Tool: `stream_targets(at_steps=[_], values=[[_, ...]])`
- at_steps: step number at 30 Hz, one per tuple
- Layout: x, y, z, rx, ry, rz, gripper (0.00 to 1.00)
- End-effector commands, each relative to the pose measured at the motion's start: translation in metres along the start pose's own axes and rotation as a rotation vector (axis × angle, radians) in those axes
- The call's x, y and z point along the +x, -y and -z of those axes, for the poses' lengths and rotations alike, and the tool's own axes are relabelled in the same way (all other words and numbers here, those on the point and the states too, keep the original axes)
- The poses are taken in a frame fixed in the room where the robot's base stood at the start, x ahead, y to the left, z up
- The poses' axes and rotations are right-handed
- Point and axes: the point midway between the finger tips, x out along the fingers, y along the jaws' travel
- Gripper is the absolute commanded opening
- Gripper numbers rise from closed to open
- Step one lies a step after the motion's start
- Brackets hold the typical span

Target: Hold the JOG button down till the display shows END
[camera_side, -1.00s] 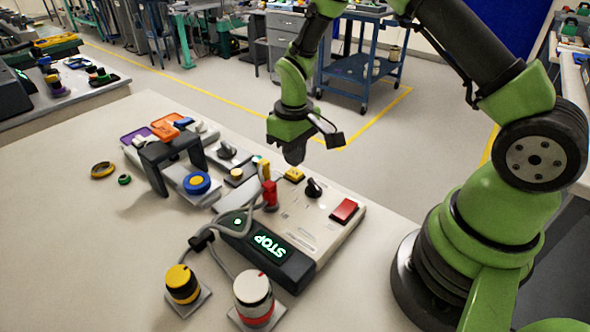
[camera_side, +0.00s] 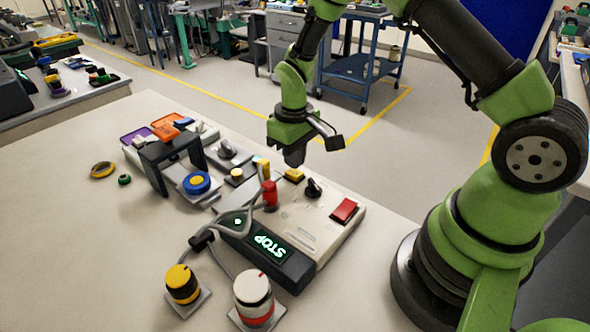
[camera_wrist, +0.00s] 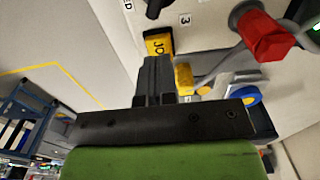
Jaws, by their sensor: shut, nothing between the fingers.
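The yellow JOG button (camera_side: 293,175) sits at the far edge of the pale control box (camera_side: 318,228). In the wrist view the JOG button (camera_wrist: 158,43) shows the letters "JO"; the rest of its label is hidden by my fingers. My gripper (camera_side: 294,160) is shut and empty, pointing down over the button. In the wrist view my gripper's fingertips (camera_wrist: 157,62) overlap the button's near edge. I cannot tell whether they touch it. The display (camera_side: 270,245) on the dark front unit glows green and reads STOP, upside down in the side view.
A black knob (camera_side: 313,188) and a red rocker (camera_side: 344,210) stand on the same box. A red plug (camera_side: 270,194) with grey cables lies left of the button. A dark bridge-shaped guard (camera_side: 170,155) stands further left. The table's left front is clear.

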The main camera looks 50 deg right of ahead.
Motion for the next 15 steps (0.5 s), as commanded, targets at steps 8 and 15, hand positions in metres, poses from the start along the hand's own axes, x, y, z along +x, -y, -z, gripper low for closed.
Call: stream_targets(at_steps=[8,15], values=[[0.0045,0.0000,0.0001,0.000,0.000,0.000,0.00],[0.0081,0.0000,0.0001,0.000,0.000,0.000,0.00]])
